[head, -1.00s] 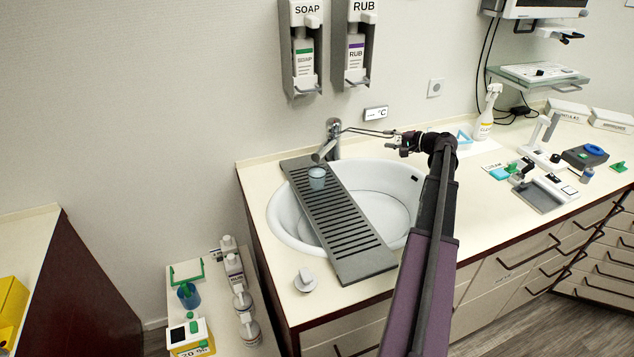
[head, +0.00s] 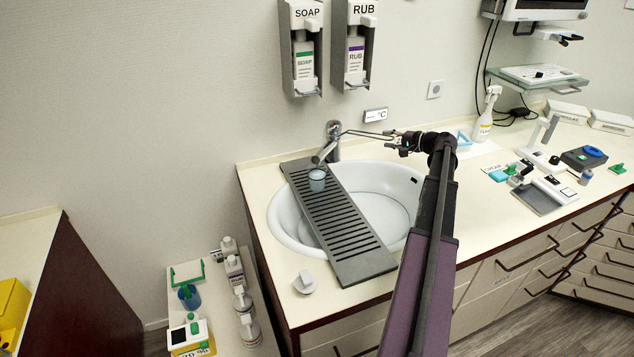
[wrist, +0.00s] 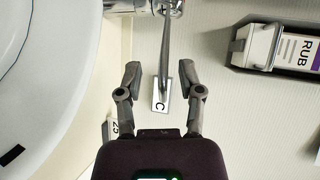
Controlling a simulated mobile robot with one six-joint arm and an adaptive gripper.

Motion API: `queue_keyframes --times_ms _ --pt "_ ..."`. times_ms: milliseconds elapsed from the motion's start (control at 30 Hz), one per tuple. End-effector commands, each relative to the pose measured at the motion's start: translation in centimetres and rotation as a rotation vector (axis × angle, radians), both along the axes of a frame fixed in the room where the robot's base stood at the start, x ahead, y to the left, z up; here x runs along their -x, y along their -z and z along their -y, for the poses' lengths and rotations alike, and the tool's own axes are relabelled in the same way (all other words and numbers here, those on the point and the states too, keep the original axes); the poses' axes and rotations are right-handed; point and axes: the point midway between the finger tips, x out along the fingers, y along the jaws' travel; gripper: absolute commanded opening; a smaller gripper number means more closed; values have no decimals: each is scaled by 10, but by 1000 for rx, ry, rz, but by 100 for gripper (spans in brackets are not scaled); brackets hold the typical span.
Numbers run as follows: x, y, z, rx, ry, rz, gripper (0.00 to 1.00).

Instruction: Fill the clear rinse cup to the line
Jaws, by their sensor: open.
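The clear rinse cup (head: 317,181), faintly blue, stands upright on the dark slatted board (head: 340,225) laid across the white basin. It is under or very near the spout of the tap (head: 333,145). Its fill line and water level are too small to make out. The tap's long thin lever (head: 365,133) reaches right towards my gripper (head: 397,142). In the wrist view my gripper (wrist: 160,75) is open and empty, and the lever (wrist: 167,55) lies between its fingers, apart from both. The cup is not in the wrist view.
Soap (head: 304,55) and rub (head: 356,50) dispensers hang on the wall above. A small °C display (head: 376,115) is on the wall behind the lever. A spray bottle (head: 486,115) and several devices stand on the counter at right. A round knob (head: 305,283) sits at the front left.

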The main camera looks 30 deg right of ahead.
Motion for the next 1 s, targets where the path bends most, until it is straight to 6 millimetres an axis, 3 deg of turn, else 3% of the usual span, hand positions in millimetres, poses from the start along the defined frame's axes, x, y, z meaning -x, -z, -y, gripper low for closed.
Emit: queue_keyframes --times_ms 1000 --pt "61 -18 25 0 1 0 49"
